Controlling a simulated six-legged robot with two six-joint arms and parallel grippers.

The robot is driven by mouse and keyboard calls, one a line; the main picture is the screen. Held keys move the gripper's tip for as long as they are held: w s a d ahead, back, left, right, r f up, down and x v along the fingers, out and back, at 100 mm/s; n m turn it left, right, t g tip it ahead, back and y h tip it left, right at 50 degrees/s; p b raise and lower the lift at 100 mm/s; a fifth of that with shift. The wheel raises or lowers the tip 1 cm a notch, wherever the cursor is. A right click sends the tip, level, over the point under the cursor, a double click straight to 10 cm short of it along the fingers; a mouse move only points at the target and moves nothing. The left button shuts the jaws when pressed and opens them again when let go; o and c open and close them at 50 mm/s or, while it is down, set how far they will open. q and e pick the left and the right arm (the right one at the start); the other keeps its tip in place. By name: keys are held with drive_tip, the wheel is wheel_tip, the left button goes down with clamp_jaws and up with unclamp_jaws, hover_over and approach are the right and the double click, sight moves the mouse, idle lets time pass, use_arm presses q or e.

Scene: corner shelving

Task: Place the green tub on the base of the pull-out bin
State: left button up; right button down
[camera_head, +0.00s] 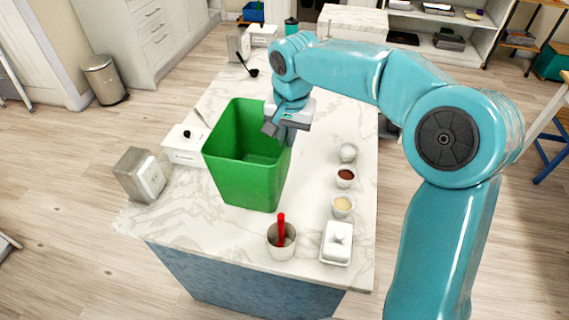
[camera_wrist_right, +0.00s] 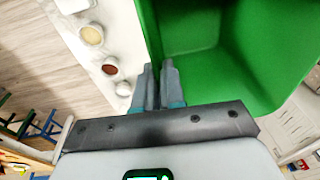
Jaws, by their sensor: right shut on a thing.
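The green tub (camera_head: 245,155) is over the marble counter in the head view, open side up and slightly tilted. I cannot tell whether its bottom touches the counter. My right gripper (camera_head: 282,130) is shut on the tub's right rim. In the right wrist view, the fingers of my right gripper (camera_wrist_right: 158,80) are on either side of the wall of the green tub (camera_wrist_right: 225,45), which looks empty. The left gripper is not in view. I cannot make out a pull-out bin in these views.
The marble counter (camera_head: 318,180) holds small bowls (camera_head: 345,177), a butter dish (camera_head: 337,243), a cup with a red handle (camera_head: 281,240), a metal canister (camera_head: 141,175) and a white box (camera_head: 185,145). A bin (camera_head: 104,80) stands on the floor at left.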

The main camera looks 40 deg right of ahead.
sight(286, 166)
drive_tip(key=f, duration=0.9)
drive_tip(key=shift+w, duration=0.2)
drive_tip(key=shift+s, duration=0.15)
drive_tip(key=c, duration=1.6)
unclamp_jaws()
drive_tip(key=shift+f, duration=0.15)
drive_tip(key=o, duration=0.4)
drive_tip(key=shift+c, duration=0.2)
